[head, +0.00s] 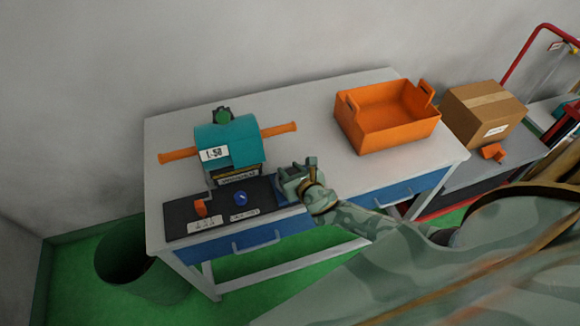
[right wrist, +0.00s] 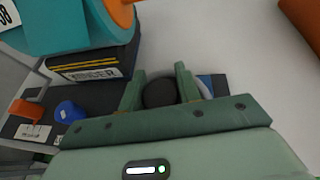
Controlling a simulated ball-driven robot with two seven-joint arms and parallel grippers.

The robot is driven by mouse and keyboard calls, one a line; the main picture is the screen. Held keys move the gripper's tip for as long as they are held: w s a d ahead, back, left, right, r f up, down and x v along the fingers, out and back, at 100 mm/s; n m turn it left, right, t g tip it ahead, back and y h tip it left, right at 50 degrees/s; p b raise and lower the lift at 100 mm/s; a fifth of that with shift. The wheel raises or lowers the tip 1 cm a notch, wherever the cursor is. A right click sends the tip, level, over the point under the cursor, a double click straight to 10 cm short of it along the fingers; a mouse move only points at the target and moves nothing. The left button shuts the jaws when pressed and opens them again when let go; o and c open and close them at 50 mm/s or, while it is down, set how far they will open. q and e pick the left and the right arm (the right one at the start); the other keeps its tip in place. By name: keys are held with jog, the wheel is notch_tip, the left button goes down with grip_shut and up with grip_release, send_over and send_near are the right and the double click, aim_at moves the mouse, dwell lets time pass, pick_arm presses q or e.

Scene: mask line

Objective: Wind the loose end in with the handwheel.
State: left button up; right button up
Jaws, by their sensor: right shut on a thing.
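A teal-covered machine (head: 228,143) with an orange bar through it stands on the table's left part. Its teal cover also shows in the right wrist view (right wrist: 62,25). My right gripper (head: 292,178) is at the right end of the black panel in front of the machine. In the right wrist view its two fingers are shut on a dark round knob (right wrist: 160,92), with a pale rim and a blue part beside it. This seems to be the handwheel, mostly hidden by the gripper. I cannot make out the loose end. My left gripper is not in view.
The black panel (head: 222,212) carries an orange lever (head: 200,207) and a blue knob (head: 241,198). An orange crate (head: 385,128) stands at the table's right; the tabletop between is clear. A cardboard box (head: 482,112) is beyond, and a dark bin (head: 140,262) is on the floor.

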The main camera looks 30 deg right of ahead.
jog(key=shift+m+h, duration=1)
jog(key=shift+d+m+g+h, duration=0.2)
jog(key=shift+m+g+h, duration=0.3)
jog(key=shift+m+h, duration=0.45)
jog(key=shift+s+d+m+g+h, duration=0.15)
jog(key=shift+m+g+h, duration=0.4)
jog(key=shift+m+h, duration=0.45)
jog(key=shift+s+d+m+g+h, duration=0.15)
jog(key=shift+m+g+h, duration=0.5)
jog(key=shift+h, duration=0.4)
jog(key=shift+w+m, duration=0.1)
jog(key=shift+m, duration=0.2)
jog(key=o, duration=1)
